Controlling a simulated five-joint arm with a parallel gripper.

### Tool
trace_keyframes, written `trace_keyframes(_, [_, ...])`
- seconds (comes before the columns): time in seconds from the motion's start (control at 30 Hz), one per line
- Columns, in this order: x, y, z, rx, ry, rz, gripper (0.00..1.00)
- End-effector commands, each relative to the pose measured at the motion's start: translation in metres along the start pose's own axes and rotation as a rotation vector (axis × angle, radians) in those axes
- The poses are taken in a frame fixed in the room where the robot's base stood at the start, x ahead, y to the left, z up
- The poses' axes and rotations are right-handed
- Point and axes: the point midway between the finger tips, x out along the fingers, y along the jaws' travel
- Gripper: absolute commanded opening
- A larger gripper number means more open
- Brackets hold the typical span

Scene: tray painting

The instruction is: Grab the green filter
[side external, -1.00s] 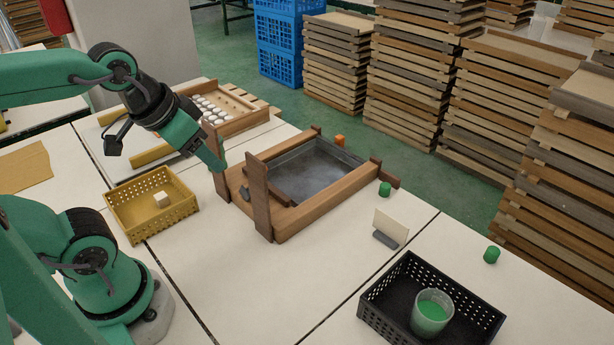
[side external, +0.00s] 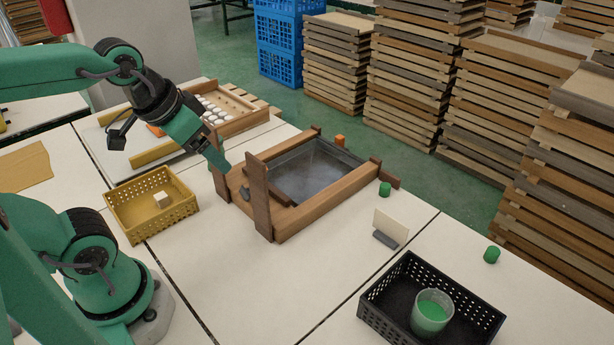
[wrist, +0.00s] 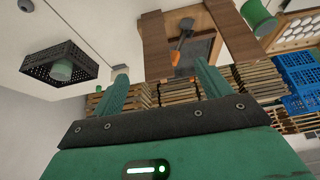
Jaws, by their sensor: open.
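No object is plainly recognisable as the green filter. In the side view, one small green cylinder (side external: 385,189) stands by the right end of the wooden tray frame (side external: 310,218). A similar green cylinder (side external: 491,254) stands alone on the table at the right. My gripper (side external: 224,166) is above the left end of the frame, pointing down and right. Its fingers are apart and empty in the wrist view (wrist: 160,75).
A black basket (side external: 370,318) holds a cup of green liquid (side external: 431,312). A yellow basket (side external: 130,220) holds a white cube. Upright posts (side external: 259,195) rise from the frame near my gripper. A white card (side external: 390,227) stands right of it. The front table is clear.

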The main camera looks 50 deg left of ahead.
Motion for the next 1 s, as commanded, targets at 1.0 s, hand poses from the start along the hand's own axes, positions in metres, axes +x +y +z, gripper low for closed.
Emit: trace_keyframes(1.0, [0.09, -0.147, -0.092, 0.159, -0.312, -0.038, 0.77])
